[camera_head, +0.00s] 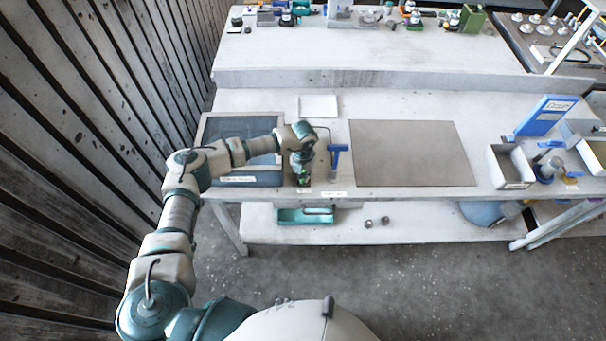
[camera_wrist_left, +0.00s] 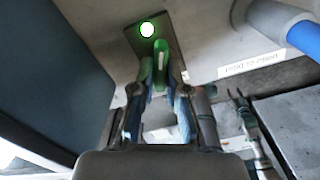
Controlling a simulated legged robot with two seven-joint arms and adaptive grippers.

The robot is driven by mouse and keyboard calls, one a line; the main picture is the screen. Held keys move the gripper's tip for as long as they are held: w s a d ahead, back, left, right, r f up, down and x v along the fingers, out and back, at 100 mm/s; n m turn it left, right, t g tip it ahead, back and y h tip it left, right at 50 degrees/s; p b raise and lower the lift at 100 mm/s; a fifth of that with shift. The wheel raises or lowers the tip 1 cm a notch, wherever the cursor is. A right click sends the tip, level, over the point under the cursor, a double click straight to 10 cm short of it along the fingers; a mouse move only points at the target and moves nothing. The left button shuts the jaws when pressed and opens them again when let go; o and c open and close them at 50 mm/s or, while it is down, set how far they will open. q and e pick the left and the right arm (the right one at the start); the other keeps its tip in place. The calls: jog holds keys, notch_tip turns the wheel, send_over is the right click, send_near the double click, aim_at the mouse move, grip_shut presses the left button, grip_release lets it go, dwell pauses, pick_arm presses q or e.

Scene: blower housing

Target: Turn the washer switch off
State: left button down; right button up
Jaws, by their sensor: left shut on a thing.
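The washer switch is a dark plate (camera_wrist_left: 170,32) on the bench with a lit green lamp (camera_wrist_left: 147,29) and a green lever (camera_wrist_left: 160,50), seen in the left wrist view. My left gripper (camera_wrist_left: 161,78) is shut on the lever, its fingers on either side of it. In the head view, my left gripper (camera_head: 303,180) points down at the bench's front edge, and it and the arm hide most of the switch. My right gripper is in neither view.
A blue-handled tool (camera_head: 338,160) stands close on the right, beside a brown mat (camera_head: 412,152). A lower shelf holds a teal tray (camera_head: 305,216).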

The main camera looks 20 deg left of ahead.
pick_arm(q)
jog(key=n, duration=0.5)
jog(key=shift+w+d+r+p, duration=0.1)
jog(key=shift+r+p, duration=0.1)
jog(key=shift+p, duration=0.2)
jog(key=n+p, duration=0.1)
jog(key=n, duration=0.4)
jog(key=shift+w+d+n, duration=0.1)
jog(key=shift+w+n, duration=0.05)
jog(key=shift+n, duration=0.25)
jog(key=c, duration=1.2)
grip_release()
jog(key=shift+f, duration=0.1)
notch_tip(320, 180, up, 12)
jog(key=shift+f, duration=0.1)
